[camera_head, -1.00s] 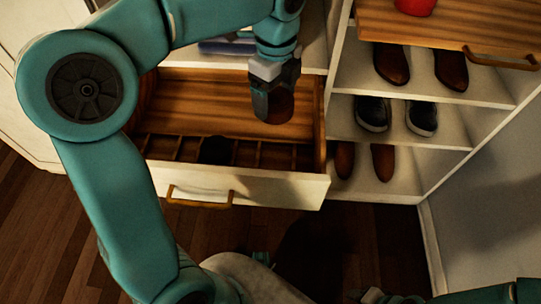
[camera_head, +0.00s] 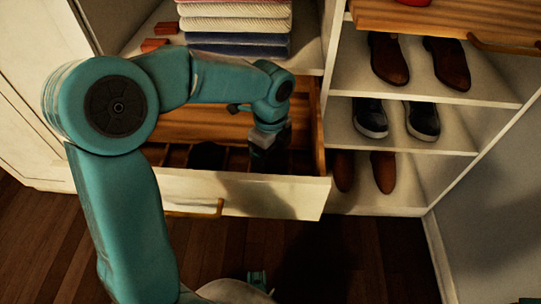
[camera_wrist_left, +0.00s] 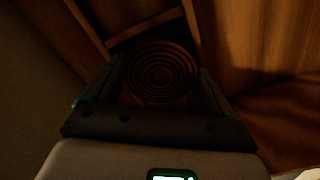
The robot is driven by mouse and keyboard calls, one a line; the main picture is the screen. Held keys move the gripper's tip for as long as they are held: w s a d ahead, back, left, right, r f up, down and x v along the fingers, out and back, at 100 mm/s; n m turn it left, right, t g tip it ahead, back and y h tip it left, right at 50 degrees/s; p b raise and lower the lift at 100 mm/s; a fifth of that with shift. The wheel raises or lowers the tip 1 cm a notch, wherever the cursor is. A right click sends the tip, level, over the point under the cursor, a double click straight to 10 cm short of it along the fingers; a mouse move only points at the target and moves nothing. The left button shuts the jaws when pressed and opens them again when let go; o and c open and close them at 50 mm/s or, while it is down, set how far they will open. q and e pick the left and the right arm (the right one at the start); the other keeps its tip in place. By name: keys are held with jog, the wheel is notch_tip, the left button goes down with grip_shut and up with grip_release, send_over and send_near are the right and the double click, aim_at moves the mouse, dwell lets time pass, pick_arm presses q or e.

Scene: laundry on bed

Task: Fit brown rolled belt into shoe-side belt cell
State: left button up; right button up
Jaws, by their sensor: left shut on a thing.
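My left gripper (camera_head: 268,158) is down in the open drawer (camera_head: 265,194), towards its right, shoe-side end, over the row of belt cells. In the left wrist view the brown rolled belt (camera_wrist_left: 158,72) shows as a coil of rings between the two fingers of the left gripper (camera_wrist_left: 160,95), which is shut on it. The gripper hides the belt in the head view. Thin wooden dividers (camera_wrist_left: 146,25) run just beyond the coil. The picture is too dark to tell whether the belt is inside a cell or above it.
A dark rolled item (camera_head: 207,156) sits in a cell further left. Folded cloths (camera_head: 238,25) are stacked on the shelf above the drawer. Shelves with brown shoes (camera_head: 388,60) and dark sneakers (camera_head: 370,117) stand to the right. A drawer handle (camera_head: 195,209) sticks out in front.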

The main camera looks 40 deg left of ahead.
aim_at(270, 157)
pick_arm(q)
jog(key=shift+s+d+f, duration=0.15)
jog(key=shift+s+f, duration=0.05)
jog(key=shift+f, duration=0.4)
jog(key=o, duration=1.1)
jog(key=shift+b, duration=0.3)
jog(key=shift+f, duration=0.1)
notch_tip(270, 157, up, 14)
jog(key=p, duration=0.5)
jog(key=shift+w+f, duration=0.25)
